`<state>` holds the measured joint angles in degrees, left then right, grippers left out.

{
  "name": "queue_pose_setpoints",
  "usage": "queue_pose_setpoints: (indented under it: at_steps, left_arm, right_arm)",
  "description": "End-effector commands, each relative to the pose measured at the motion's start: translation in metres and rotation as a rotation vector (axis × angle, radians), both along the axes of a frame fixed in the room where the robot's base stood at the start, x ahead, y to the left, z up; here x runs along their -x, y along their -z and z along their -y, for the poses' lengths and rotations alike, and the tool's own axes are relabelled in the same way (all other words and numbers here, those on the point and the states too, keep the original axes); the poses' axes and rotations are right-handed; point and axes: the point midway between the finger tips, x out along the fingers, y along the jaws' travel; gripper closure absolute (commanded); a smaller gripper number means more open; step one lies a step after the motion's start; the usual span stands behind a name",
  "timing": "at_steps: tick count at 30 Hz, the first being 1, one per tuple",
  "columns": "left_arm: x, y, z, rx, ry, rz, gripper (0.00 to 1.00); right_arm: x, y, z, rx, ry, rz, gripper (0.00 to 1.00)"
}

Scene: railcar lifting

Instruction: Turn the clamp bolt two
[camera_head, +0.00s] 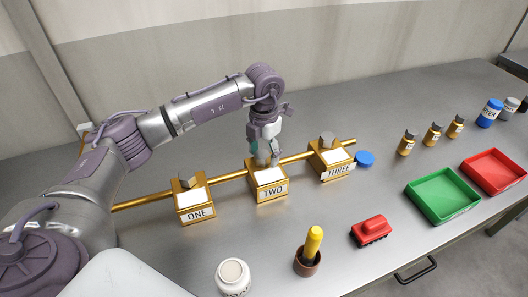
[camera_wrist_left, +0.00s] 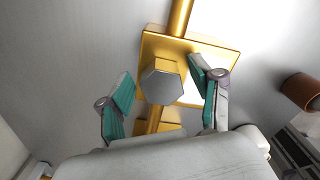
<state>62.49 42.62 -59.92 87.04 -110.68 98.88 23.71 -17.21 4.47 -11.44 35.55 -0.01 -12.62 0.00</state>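Clamp block TWO (camera_head: 270,190) is a gold block with a white top and a label, mounted on a gold rod (camera_head: 232,176). My left gripper (camera_head: 265,155) is over it, pointing down, and largely hides its bolt in the head view. In the left wrist view, the grey hexagonal bolt head (camera_wrist_left: 162,86) lies between the two teal-padded fingers of the left gripper (camera_wrist_left: 161,80). The fingers are spread, with a small gap showing on each side of the bolt. My right gripper is not in view.
Block ONE (camera_head: 195,205) and block THREE (camera_head: 331,162) stand on the same rod, each with a grey bolt. A white jar (camera_head: 233,277), a brown cup (camera_head: 307,262) and a red railcar (camera_head: 371,230) stand in front. Green (camera_head: 442,196) and red (camera_head: 494,172) trays are right.

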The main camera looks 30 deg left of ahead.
Motion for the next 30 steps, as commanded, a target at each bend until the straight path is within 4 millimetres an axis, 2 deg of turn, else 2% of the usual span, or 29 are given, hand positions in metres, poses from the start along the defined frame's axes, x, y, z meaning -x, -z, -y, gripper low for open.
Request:
queue_pose_setpoints:
  at_steps: [8,11,14,24,30]
  left_arm:
    - [0.0,0.0,0.0,0.0,0.0,-0.001,0.33]
    - [0.0,-0.007,0.0,-0.001,0.0,0.0,0.33]
    - [-0.001,-0.022,0.0,0.0,0.0,0.004,0.33]
    - [-0.001,-0.092,0.0,0.001,0.0,0.003,0.33]
    - [0.0,-0.115,0.0,0.0,0.0,0.0,0.33]
  right_arm:
    - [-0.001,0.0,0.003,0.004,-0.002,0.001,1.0]
    - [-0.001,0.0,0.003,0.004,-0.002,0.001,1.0]
    - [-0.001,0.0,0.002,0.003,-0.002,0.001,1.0]
    - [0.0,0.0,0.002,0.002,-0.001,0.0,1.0]
    - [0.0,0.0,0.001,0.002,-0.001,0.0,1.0]
